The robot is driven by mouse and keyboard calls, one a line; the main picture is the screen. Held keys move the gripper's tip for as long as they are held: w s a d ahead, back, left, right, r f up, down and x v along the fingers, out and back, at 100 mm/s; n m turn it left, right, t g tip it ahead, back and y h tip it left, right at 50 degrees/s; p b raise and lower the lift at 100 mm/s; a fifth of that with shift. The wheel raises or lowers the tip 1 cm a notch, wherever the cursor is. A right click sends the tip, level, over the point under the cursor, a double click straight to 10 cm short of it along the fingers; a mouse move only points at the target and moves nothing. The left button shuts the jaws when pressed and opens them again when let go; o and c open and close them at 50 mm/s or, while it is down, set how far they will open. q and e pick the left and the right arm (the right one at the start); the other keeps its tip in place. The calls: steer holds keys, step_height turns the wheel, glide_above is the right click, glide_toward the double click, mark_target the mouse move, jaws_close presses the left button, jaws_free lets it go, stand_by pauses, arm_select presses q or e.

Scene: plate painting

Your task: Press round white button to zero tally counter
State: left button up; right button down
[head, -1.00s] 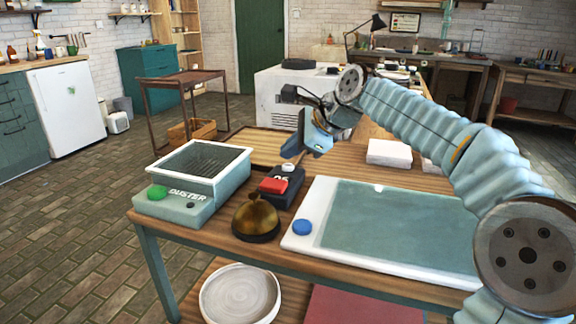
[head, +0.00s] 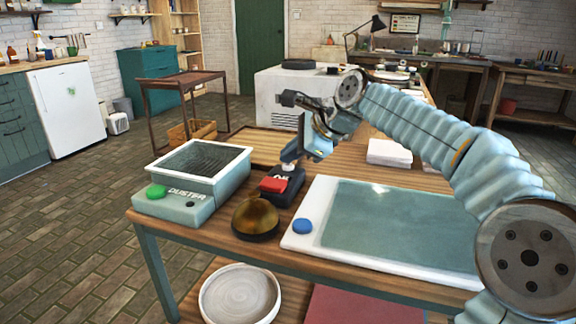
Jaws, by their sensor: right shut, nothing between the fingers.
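The tally counter (head: 293,189) is a small dark box on the wooden table, with a red part (head: 274,184) on its front and a small display above it. My right gripper (head: 290,158) is shut and empty, pointing down at the counter's back top. Its tips are at the round white button (head: 288,167), which is mostly hidden behind or under them. I cannot tell whether the tips touch or press it. My left gripper is not in view.
The duster box (head: 200,190) with a green button stands left of the counter. A brass dome (head: 255,218) sits in front of it. A white-framed panel (head: 400,215) with a blue knob (head: 302,226) lies to the right. White blocks (head: 388,152) lie behind.

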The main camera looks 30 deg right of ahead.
mark_target(291, 166)
steer(key=shift+f, duration=0.3)
steer(key=shift+r, duration=0.1)
stand_by(0.3)
steer(key=shift+r+p, duration=0.8)
step_height(291, 166, up, 5)
steer(key=p, duration=0.5)
steer(key=shift+r, duration=0.1)
stand_by(0.5)
